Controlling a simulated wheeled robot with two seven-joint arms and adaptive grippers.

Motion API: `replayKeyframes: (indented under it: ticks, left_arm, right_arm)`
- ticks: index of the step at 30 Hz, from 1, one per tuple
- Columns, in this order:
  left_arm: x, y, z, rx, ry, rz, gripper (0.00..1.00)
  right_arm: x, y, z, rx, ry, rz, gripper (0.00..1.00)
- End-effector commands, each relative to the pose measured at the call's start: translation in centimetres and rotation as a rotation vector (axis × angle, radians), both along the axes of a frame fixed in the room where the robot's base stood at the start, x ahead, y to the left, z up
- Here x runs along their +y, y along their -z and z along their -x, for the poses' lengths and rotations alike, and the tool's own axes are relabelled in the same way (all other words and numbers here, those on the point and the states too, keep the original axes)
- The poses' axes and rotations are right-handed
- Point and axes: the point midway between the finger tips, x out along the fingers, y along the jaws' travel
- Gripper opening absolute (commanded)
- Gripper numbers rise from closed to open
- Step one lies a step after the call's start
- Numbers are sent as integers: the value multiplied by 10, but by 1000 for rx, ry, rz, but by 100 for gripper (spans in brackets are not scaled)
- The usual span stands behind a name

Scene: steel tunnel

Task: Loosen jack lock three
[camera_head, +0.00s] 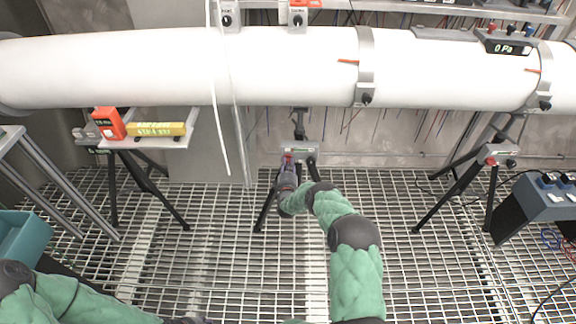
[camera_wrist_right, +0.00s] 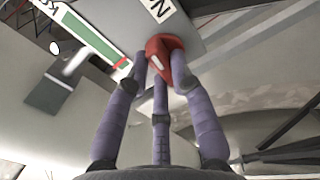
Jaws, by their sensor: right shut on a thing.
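A jack stand (camera_head: 312,150) with a small grey head plate and black legs stands under the white pipe, near the middle of the head view. A red lock knob (camera_wrist_right: 165,47) with a white mark sits on its grey plate (camera_wrist_right: 119,22) in the right wrist view. My right gripper (camera_head: 287,162) reaches to the front of this stand. Its purple fingers close around the red knob, and it also shows in the wrist view (camera_wrist_right: 158,80). The stand's number cannot be read. My left arm shows at the lower left, its gripper outside the picture.
The long white pipe (camera_head: 180,68) crosses above, with a thin white line hanging before it. Another jack stand (camera_head: 497,153) is at right, near a dark blue box (camera_head: 540,205). A shelf (camera_head: 160,140) at left holds an orange device (camera_head: 109,123) and a yellow block (camera_head: 157,129). The grating floor is mostly clear.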

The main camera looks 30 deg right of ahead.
Motion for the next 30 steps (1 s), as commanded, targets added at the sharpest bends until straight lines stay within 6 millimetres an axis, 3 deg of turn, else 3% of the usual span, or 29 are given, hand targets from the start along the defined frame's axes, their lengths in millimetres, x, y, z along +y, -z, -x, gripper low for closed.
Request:
replayKeyframes:
  ticks: [15,16,18,30]
  left_arm:
    - [0,1,0,0,0,0,40]
    - [0,1,0,0,0,0,40]
    - [0,1,0,0,0,0,40]
    - [0,1,0,0,0,0,40]
  right_arm:
    - [1,0,0,11,-2,14,0]
    - [1,0,0,11,-2,14,32]
    - [1,0,0,11,-2,14,48]
    - [2,0,3,10,-1,14,48]
